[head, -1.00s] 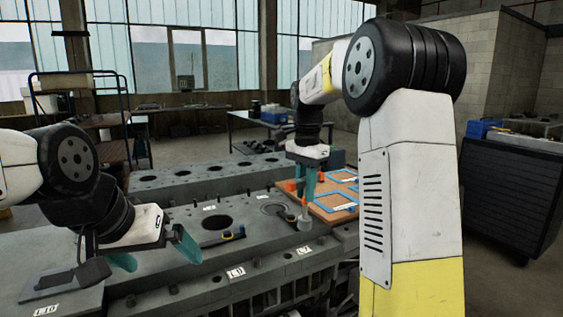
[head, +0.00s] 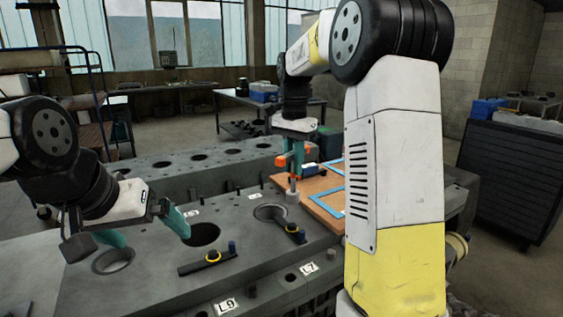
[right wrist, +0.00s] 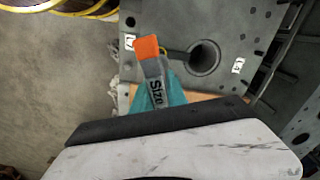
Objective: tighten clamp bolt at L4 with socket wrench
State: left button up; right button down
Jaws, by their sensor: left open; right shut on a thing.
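My right gripper (head: 293,165) is shut on the socket wrench, which has orange parts and a grey socket end (head: 292,195) pointing down above the engine block (head: 150,262). In the right wrist view, the wrench (right wrist: 156,88) shows an orange end and "Size" lettering beside a teal finger. One clamp (head: 293,231), a dark bar with a yellow ring and blue bolt, lies beside a bore just below the socket in the picture. Another clamp (head: 208,262) lies nearer. I cannot tell which is at L4. My left gripper (head: 142,230) is open and empty over the block's left side.
Labels L9 (head: 227,305) and L7 (head: 309,268) mark the block's near edge; others are too small to read. A wooden board (head: 322,206) with blue outlines lies right of the wrench. A second block row (head: 165,178) stands behind. A dark cabinet (head: 512,180) stands at right.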

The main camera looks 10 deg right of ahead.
aim_at(293, 192)
jog(key=n, duration=0.4)
jog(key=shift+f+n, duration=0.2)
jog(key=shift+n, duration=0.1)
jog(key=n, duration=0.4)
jog(key=shift+f+n, duration=0.25)
jog(key=shift+n, duration=0.05)
jog(key=n, duration=0.4)
jog(key=shift+f+n, duration=0.3)
jog(key=n, duration=0.6)
jog(key=shift+f, duration=0.4)
jog(key=n, duration=0.4)
jog(key=shift+f+n, duration=0.35)
jog(key=shift+n, duration=0.05)
jog(key=n, duration=0.6)
jog(key=shift+f, duration=0.4)
jog(key=shift+f+n, duration=0.35)
jog(key=shift+n, duration=0.25)
jog(key=shift+f, duration=1.3)
